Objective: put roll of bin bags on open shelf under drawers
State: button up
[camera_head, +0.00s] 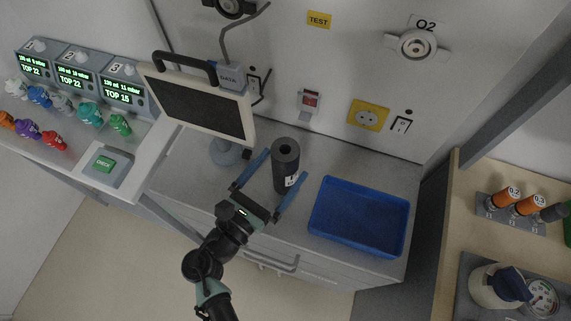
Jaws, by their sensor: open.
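The roll of bin bags (285,167) is a dark grey cylinder with a hollow core and a small white label. It stands upright on the grey worktop (345,167) of the drawer unit. My gripper (267,177) is open, with one blue finger left of the roll and the other at its right. Whether the fingers touch the roll cannot be told. The drawer unit's front with a handle (272,262) shows below the worktop. The open shelf under the drawers cannot be made out from this angle.
A blue tray (403,247) lies right of the roll. A monitor on a stand (200,107) is close on the left. The wall with sockets (368,115) is behind. A wooden shelf unit (447,240) stands at the right. Floor (120,260) is clear at lower left.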

jog(key=shift+p+x, duration=0.35)
jog(key=shift+x, duration=2.35)
jog(key=shift+f, duration=0.15)
grip_shut()
